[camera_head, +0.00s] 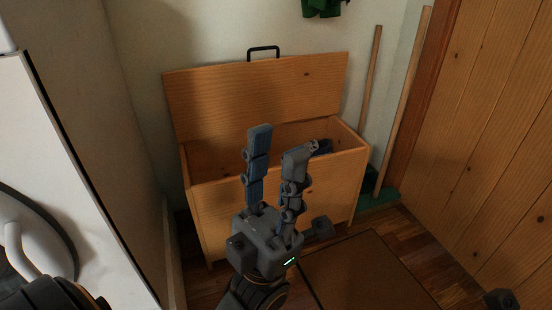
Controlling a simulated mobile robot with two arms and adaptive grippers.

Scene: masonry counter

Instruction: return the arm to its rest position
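My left gripper (281,143) is in the middle of the view, in front of an open wooden chest (220,215). Its two fingers point up and stand apart, with nothing seen between them. The fingers overlap the chest's front and opening in the picture; I cannot tell how close they are to it. The chest's lid (255,98), with a black handle (263,50), is raised toward the wall. Something dark blue shows inside the chest behind a finger, mostly hidden. My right gripper cannot be made out.
A white appliance (85,190) stands at the left. Two wooden poles (403,100) lean in the corner beside a plank door (500,130). A brown mat (370,275) lies on the wooden floor. A small dark piece at the bottom right is cut off and unclear.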

